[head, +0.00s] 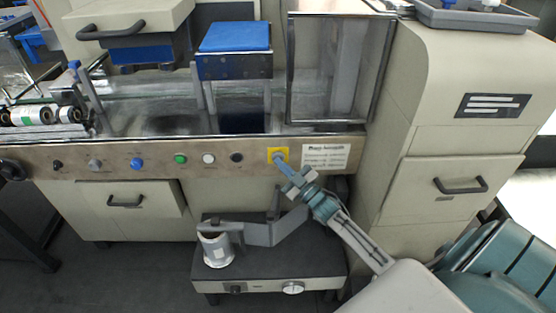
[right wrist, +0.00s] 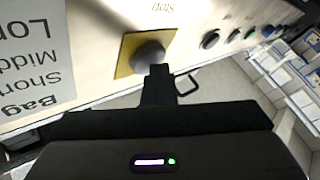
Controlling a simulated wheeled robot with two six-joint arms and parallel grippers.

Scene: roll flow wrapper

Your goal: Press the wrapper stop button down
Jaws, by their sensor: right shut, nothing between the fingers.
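The stop button sits on a square yellow plate (head: 271,155) on the wrapper's front panel. In the right wrist view it is a round grey button (right wrist: 147,54) on the yellow plate (right wrist: 125,57). My right gripper (head: 284,162) reaches up from the lower right with its fingers shut and empty. Its fingertips (right wrist: 159,72) are right at the lower edge of the button and cover part of it. I cannot tell whether they touch it. My left gripper is not in view.
A row of knobs and buttons, including a green button (head: 180,159) and a blue button (head: 137,164), runs left along the panel. A printed label (head: 326,157) is right of the plate. Below stands a low unit (head: 270,264) with a grey arm. A cabinet (head: 450,150) stands right.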

